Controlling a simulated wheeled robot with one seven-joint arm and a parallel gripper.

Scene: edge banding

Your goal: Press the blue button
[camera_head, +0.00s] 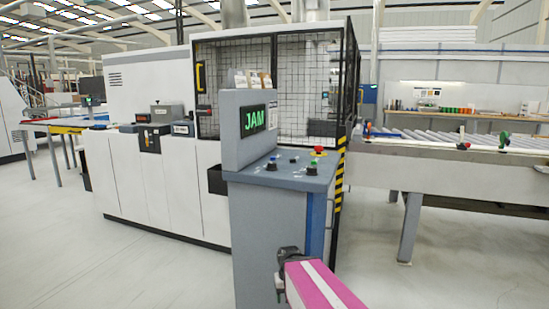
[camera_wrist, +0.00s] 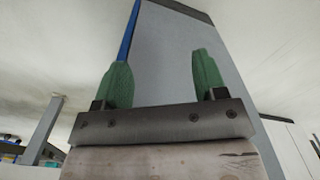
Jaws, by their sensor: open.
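The grey control console (camera_head: 265,230) stands mid-view in the head view, with a sloping top. What looks like the blue button (camera_head: 273,158) is at the left of that top, close to a black knob (camera_head: 271,166); it is small and hard to make out. My gripper (camera_wrist: 162,75) shows in the wrist view with its two green fingers wide apart and nothing between them. In the head view my gripper (camera_head: 284,272) is low in front of the console, below its top and apart from the button. The button is not visible in the wrist view.
A red emergency stop (camera_head: 319,151) and a green button (camera_head: 311,165) are on the same console top. A screen (camera_head: 253,120) above reads JAM. A mesh enclosure (camera_head: 240,60) stands behind, and a roller conveyor (camera_head: 440,144) is at right. The floor in front is clear.

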